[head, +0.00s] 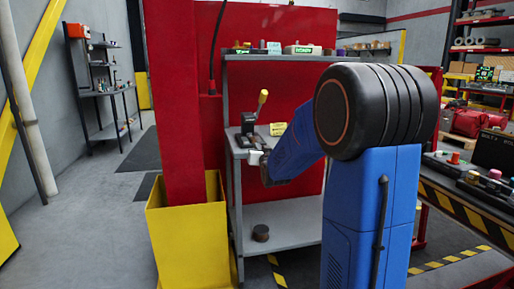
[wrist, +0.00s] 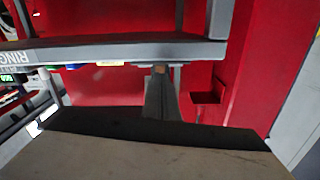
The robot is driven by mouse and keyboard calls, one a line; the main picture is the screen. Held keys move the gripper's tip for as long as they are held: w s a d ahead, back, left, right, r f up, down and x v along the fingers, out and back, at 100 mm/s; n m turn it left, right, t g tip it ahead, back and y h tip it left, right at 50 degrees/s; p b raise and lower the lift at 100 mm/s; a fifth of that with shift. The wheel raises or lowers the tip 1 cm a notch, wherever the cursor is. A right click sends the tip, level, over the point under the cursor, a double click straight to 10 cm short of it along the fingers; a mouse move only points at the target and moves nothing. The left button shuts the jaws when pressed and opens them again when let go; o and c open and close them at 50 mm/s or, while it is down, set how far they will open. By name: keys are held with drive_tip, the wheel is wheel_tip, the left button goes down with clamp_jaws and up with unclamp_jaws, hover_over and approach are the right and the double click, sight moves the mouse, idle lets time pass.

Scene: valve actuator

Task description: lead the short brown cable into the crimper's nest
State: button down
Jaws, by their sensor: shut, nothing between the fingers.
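A dark lever tool with a yellow-tipped handle, seemingly the crimper (head: 248,124), stands at the left of the grey bench top in the head view. Its nest cannot be made out. My gripper (head: 259,159) is small in the head view, just below and in front of it at the bench's front edge. In the wrist view my gripper (wrist: 160,80) shows as narrow dark fingers, shut and empty, pointing toward a grey shelf edge. A small brownish patch shows at their tips; I cannot tell what it is. I cannot make out the short brown cable in either view.
The grey bench (head: 285,215) has an upper shelf (head: 275,57) with small boxes. A red post (head: 175,110) in a yellow guard (head: 190,240) stands close left. A small red bracket (wrist: 206,97) is right of my fingers.

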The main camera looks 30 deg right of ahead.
drive_tip(key=v, duration=1.5)
drive_tip(key=shift+s, duration=0.4)
drive_tip(key=shift+a, duration=0.2)
drive_tip(key=s+a+f+n+g+y, duration=0.1)
drive_tip(key=s+a+f+g, duration=0.3)
drive_tip(key=s, duration=0.7)
drive_tip(key=s+a+f+n+g+y, duration=0.2)
drive_tip(key=s+a+f+g, duration=0.2)
drive_tip(key=s+a, duration=0.3)
drive_tip(key=s+a+f+n+g+y, duration=0.2)
drive_tip(key=s+a+f+g, duration=0.2)
drive_tip(key=s, duration=1.1)
drive_tip(key=shift+s+a+f+g, duration=0.2)
drive_tip(key=shift+a+f+g, duration=0.15)
drive_tip(key=shift+a, duration=0.4)
